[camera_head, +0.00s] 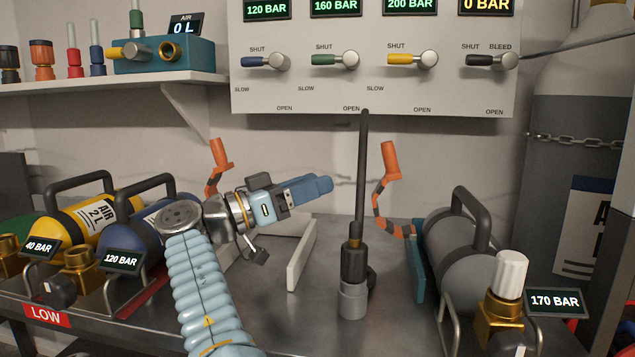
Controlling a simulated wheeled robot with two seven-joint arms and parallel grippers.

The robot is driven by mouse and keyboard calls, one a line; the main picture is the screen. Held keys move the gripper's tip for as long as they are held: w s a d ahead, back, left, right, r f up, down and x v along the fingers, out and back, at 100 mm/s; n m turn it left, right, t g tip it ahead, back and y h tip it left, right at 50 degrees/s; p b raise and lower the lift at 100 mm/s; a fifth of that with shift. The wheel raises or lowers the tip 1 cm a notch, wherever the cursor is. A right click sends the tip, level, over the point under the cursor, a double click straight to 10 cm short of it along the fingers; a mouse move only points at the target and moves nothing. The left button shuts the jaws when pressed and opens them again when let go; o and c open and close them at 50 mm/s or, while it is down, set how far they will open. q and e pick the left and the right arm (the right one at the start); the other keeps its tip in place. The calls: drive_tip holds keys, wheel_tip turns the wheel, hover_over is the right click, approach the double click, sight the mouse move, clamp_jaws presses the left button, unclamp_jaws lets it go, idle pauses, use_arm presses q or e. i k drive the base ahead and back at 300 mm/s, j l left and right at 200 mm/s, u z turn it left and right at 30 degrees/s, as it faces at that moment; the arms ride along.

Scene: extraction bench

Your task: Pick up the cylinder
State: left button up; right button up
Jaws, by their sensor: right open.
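Several cylinders lie on the bench. A yellow cylinder (75,228) marked AIR 2 L lies at the left with a black carry handle. A blue cylinder (142,226) lies beside it, partly hidden by my right arm. A grey cylinder (463,255) with a black handle and a white-knobbed brass valve lies at the right. My right gripper (308,191) is open and seems empty. It points right above the bench middle, between the blue and grey cylinders, apart from both. My left gripper is out of view.
A black hose (362,165) hangs to a fitting (353,285) at mid-bench. A valve panel (375,90) is above. A large chained bottle (575,120) stands at the right. A shelf (120,82) is upper left.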

sight(460, 251)
drive_tip(key=k, duration=1.5)
